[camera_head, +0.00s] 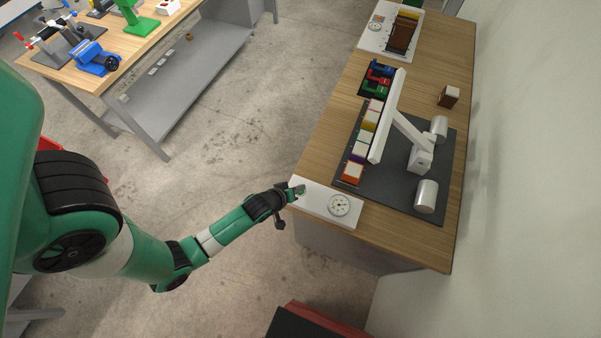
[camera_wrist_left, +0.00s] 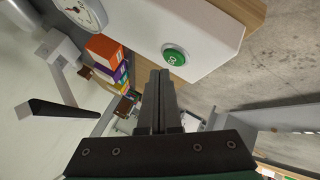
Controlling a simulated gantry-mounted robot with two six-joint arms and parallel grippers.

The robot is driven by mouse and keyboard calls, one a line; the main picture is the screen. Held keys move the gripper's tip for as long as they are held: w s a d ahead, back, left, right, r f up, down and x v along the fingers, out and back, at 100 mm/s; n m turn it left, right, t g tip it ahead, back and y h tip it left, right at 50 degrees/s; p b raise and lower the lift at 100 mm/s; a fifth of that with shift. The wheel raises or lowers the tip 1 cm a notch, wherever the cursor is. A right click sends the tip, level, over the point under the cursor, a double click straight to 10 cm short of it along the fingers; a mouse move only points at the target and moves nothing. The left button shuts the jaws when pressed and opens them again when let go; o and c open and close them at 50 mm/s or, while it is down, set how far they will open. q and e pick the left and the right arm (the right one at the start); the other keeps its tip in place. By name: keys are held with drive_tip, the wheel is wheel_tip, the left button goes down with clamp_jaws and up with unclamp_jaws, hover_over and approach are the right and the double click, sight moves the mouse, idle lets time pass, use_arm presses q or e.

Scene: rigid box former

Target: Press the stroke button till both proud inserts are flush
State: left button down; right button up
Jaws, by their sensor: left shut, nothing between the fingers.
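The green stroke button (camera_wrist_left: 174,56) sits on a white panel (camera_wrist_left: 195,30) in the left wrist view. My left gripper (camera_wrist_left: 160,73) is shut and empty, its fingertips beside the button in that view; I cannot tell if they touch it. In the head view the left gripper (camera_head: 293,192) is at the left end of the white panel (camera_head: 316,199) and mostly hides the button. A row of coloured inserts, with an orange one (camera_head: 352,172) nearest, stands along a white press bar (camera_head: 387,118). I cannot tell which inserts are proud. My right gripper is not in view.
A round dial (camera_head: 339,205) is on the panel beside the button. The dark press base (camera_head: 400,196) carries white cylinders (camera_head: 426,196). A brown block (camera_head: 448,96) stands behind it. Another bench (camera_head: 150,42) with tools is at the upper left, with open floor between.

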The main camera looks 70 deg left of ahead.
use_arm(q)
wheel_tip(320, 180, up, 5)
drive_tip(key=p, duration=0.5)
drive_tip(key=shift+r, duration=0.1)
idle(0.8)
